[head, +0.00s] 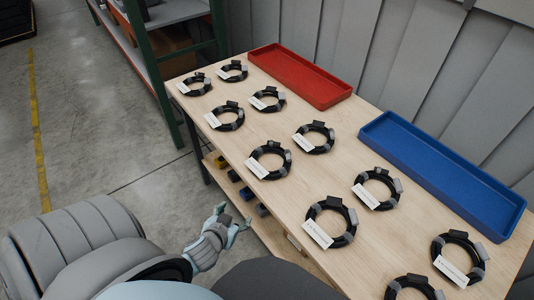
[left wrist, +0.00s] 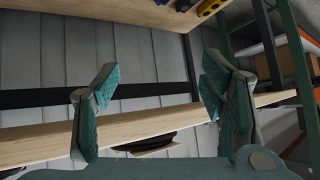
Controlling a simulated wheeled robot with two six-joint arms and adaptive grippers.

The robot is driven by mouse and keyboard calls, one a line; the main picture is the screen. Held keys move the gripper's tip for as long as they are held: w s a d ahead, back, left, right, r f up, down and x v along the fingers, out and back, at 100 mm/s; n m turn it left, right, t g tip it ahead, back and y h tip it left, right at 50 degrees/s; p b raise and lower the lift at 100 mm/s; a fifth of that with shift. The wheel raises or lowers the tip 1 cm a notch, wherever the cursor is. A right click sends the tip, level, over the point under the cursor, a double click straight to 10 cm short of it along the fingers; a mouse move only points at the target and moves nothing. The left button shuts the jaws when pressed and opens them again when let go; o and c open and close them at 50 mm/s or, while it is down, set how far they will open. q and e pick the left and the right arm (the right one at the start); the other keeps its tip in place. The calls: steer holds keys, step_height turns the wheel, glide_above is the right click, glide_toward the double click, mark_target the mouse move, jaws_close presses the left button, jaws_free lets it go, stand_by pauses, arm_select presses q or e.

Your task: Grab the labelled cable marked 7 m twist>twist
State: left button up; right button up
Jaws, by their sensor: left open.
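Several black coiled cables, each with a white label, lie in two rows on the wooden table; examples are a far cable (head: 196,84), a middle cable (head: 270,161) and a near cable (head: 331,222). The label print is too small to read, so I cannot tell which is marked 7 m twist>twist. My left gripper (head: 236,217) is open and empty, off the table's left edge and apart from the cables. In the left wrist view its two fingers (left wrist: 160,88) are spread. Part of a dark cable (left wrist: 150,141) shows beyond the table edge there. My right gripper is not in view.
A red tray (head: 300,77) and a blue tray (head: 440,174) lie empty along the table's back, by a grey panelled wall. A lower shelf (head: 270,232) holds small coloured items. A green-framed rack (head: 160,75) stands at the far left. The floor left of the table is clear.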

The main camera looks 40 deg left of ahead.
mark_target(257, 157)
arm_select(q)
steer(key=w+r+n+t, duration=0.2)
steer(key=w+r+t, duration=0.15)
steer(key=r, duration=1.15)
steer(key=shift+y, duration=0.4)
steer(key=x, duration=0.4)
steer(key=b+x, duration=0.1)
steer(key=x, duration=0.4)
steer(key=b+x, duration=0.1)
steer(key=x, duration=0.3)
steer(key=shift+w+d+f, duration=0.15)
steer(key=shift+d+f, duration=0.1)
steer(key=shift+f, duration=0.2)
steer(key=shift+w+a+f+g, duration=0.1)
steer(key=shift+w+g, duration=0.15)
steer(key=shift+s, duration=0.1)
jaws_close()
